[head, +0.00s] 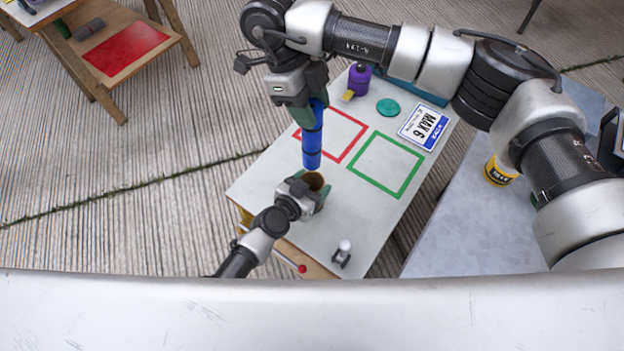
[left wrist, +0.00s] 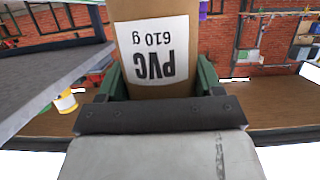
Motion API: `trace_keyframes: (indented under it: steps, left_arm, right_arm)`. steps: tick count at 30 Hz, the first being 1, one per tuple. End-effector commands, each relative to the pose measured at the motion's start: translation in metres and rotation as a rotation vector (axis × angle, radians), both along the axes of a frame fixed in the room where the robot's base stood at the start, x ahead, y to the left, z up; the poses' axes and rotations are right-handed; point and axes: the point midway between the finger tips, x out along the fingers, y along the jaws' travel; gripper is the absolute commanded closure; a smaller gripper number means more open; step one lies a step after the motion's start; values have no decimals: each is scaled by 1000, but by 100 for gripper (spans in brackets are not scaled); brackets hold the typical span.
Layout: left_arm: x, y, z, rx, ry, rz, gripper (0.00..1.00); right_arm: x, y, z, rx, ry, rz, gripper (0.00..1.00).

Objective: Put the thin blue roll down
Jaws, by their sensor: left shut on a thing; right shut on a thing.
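The thin blue roll (head: 312,150) hangs upright from my right gripper (head: 309,108), which is shut on its upper part. The roll's lower end shows just behind or above the open top of a brown tube (head: 317,180); I cannot tell whether they touch. My left gripper (head: 309,190) is shut on this tube near the table's left side. In the left wrist view the tube (left wrist: 122,45) stands between the fingers, with a white label (left wrist: 155,55) reading "PVC 610 g" upside down. The blue roll is not visible there.
The white table (head: 270,190) bears a red square outline (head: 361,146) and a green one (head: 352,171). Beyond are a purple container (head: 359,77), a green disc (head: 388,107) and a "MAX 6" sign (head: 425,127). A small white-topped item (head: 343,248) stands near the front. A yellow can (head: 498,172) is right.

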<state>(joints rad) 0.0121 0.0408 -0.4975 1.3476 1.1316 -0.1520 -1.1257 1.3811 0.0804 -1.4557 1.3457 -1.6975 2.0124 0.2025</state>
Motion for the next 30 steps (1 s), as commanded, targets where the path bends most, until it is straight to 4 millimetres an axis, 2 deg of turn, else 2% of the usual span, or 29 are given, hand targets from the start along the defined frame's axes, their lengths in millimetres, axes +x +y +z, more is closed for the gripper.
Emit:
trace_keyframes:
  steps: [3, 21, 27, 30]
  left_arm:
    - [0, 1, 0, 2, 0, 1, 73]
    - [0, 1, 0, 2, 0, 1, 73]
    - [0, 1, 0, 2, 0, 1, 73]
    - [0, 1, 0, 2, 0, 1, 73]
  right_arm:
    - [0, -1, -2, 3, 6, -294, 99]
    - [-1, -3, -7, 2, 3, -1714, 99]
    - [-1, -3, -7, 3, 1, -2128, 99]
    - [-1, -3, -8, 1, 0, -2281, 99]
